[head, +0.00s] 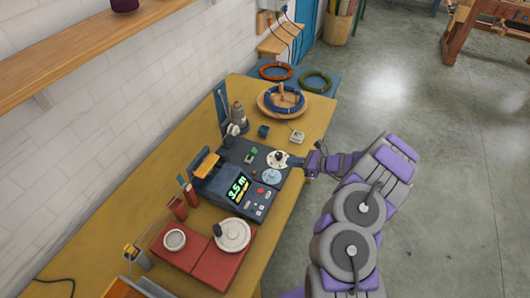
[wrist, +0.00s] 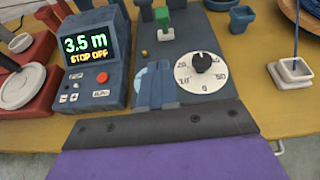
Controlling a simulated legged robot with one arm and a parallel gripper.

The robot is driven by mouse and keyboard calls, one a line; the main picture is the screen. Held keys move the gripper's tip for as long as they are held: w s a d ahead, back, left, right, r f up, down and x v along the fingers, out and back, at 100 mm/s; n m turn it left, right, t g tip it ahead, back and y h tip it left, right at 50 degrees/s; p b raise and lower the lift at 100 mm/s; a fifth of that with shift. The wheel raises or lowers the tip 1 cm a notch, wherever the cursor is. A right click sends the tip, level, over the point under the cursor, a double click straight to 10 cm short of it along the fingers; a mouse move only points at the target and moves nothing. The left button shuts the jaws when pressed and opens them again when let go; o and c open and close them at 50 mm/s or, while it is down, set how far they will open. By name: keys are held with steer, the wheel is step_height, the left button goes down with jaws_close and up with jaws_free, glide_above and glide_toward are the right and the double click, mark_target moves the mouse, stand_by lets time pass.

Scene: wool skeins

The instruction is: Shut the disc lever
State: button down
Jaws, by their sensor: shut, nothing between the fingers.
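The blue-grey winding machine (head: 235,183) stands on the table, with a plate holding a white numbered dial (head: 277,158) with a black knob. The dial shows large in the wrist view (wrist: 202,73). A pale blue disc (head: 271,175) lies beside the dial; in the wrist view (wrist: 140,82) it is partly hidden. A small green upright piece (wrist: 163,20) stands farther back on the plate. I cannot tell which part is the disc lever. My gripper (head: 301,161) is shut and empty at the plate's right edge, close to the dial; contact is unclear.
The display (wrist: 84,46) reads 3.5 m, STOP OFF. A red base with a white round piece (head: 232,234) is at the near side. A small white cup (head: 297,137) and a wooden bowl with blue yarn (head: 284,101) are farther back. Open floor lies right of the table.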

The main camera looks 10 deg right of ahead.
steer(key=shift+w+d+f, duration=0.1)
steer(key=shift+d+f, duration=0.25)
steer(key=b, duration=0.3)
glide_toward(251, 154)
steer(key=f, duration=0.4)
steer(key=shift+w+d+f, duration=0.15)
steer(key=shift+w+d, duration=0.15)
steer(key=shift+d, duration=0.05)
steer(key=shift+w+a+r, duration=0.35)
steer(key=shift+w+a, duration=0.15)
steer(key=shift+a, duration=0.1)
steer(key=shift+w+a+r, duration=0.35)
steer(key=shift+w+a, duration=0.15)
steer(key=shift+a, duration=0.1)
steer(key=shift+w+a+r, duration=0.15)
steer(key=shift+w+a, duration=0.1)
steer(key=shift+a, duration=0.15)
steer(key=shift+r, duration=0.15)
